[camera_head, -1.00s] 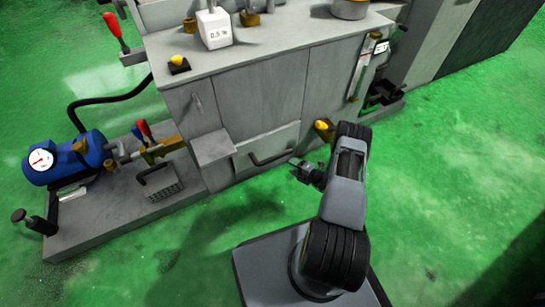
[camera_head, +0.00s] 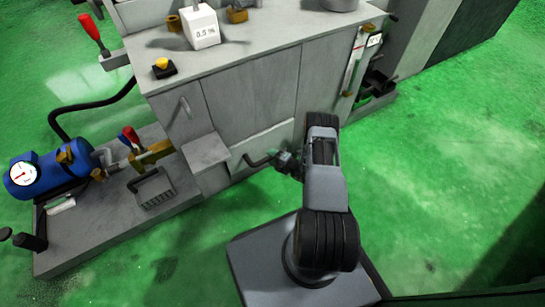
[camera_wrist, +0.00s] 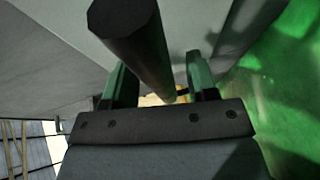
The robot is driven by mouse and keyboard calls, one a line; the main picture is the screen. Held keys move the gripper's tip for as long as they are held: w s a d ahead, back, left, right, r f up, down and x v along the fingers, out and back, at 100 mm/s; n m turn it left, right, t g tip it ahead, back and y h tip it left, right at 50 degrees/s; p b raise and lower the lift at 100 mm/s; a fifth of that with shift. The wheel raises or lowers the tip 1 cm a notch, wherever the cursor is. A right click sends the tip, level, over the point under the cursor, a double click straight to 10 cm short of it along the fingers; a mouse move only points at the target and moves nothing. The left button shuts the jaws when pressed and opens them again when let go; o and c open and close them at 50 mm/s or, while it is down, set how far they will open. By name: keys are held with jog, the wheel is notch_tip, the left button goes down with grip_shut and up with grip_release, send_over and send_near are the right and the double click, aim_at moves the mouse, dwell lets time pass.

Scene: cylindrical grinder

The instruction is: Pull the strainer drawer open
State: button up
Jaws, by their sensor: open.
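The drawer (camera_head: 262,142) is a pale grey panel low on the machine's front, and looks shut. It carries a dark bar handle (camera_head: 256,162). My gripper (camera_head: 284,160) is at the right end of this handle, in front of the panel. In the wrist view my gripper (camera_wrist: 160,72) is open, with one finger on each side of a thick dark bar, the handle (camera_wrist: 134,42). The bar's near end reaches down between the fingers. Whether either finger touches it I cannot tell. My arm and gripper hide the drawer's right end in the head view.
A grey box ledge (camera_head: 207,153) juts out just left of the drawer. Green floor in front and to the right is clear.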

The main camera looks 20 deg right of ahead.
jog(key=shift+c, duration=0.3)
grip_shut()
jog(key=shift+s, duration=0.1)
